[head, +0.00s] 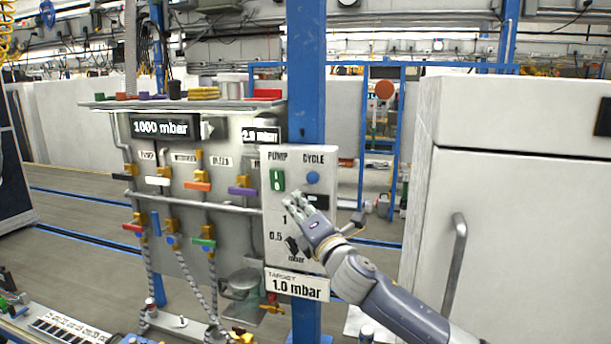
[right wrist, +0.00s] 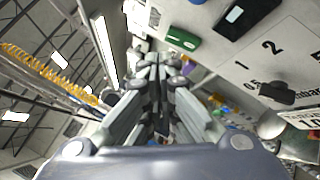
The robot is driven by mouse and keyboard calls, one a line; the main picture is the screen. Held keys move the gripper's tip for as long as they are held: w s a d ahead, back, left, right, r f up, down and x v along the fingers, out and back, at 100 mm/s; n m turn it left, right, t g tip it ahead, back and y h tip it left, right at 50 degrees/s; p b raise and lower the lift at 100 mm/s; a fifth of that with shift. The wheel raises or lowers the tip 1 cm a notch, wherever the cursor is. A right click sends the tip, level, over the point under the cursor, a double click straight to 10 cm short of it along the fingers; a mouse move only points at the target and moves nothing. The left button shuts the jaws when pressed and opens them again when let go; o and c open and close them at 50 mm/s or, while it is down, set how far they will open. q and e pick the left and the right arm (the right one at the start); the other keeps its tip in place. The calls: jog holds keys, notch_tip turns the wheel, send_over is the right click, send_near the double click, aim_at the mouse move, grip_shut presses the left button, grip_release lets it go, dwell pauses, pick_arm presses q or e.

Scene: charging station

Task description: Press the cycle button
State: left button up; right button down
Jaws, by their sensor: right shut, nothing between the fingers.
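The cycle button (head: 312,177) is a round blue knob under the word CYCLE on the white control panel (head: 272,215). My right gripper (head: 293,200) is in front of the panel, just below and left of the button in the head view. Its fingers are shut and empty, and they look apart from the button. In the right wrist view the closed fingers (right wrist: 158,65) point up the picture, with the panel to their right. Whether the fingertips touch the panel cannot be told. My left gripper is not in view.
The green pump switch (head: 277,180) is left of the button. A black knob (head: 296,246) and a target sign (head: 297,284) sit lower. The blue post (head: 306,80) stands behind the panel. A valve board (head: 190,140) is left, a white cabinet (head: 520,200) right.

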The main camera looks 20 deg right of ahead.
aim_at(312, 178)
jog(key=shift+s+a+r, duration=0.1)
jog(key=shift+a+r, duration=0.1)
jog(key=shift+r, duration=0.2)
jog(key=shift+w+d+b, duration=0.2)
jog(key=shift+w+d, duration=0.65)
jog(key=shift+w, duration=0.4)
jog(key=shift+w+d+b, duration=0.25)
jog(key=shift+w+d, duration=0.55)
jog(key=shift+w, duration=0.4)
jog(key=shift+w+d+b, duration=0.2)
jog(key=shift+w+d, duration=0.65)
jog(key=shift+w, duration=0.4)
jog(key=shift+w+d, duration=0.1)
jog(key=shift+w+d, duration=0.1)
jog(key=shift+w, duration=0.1)
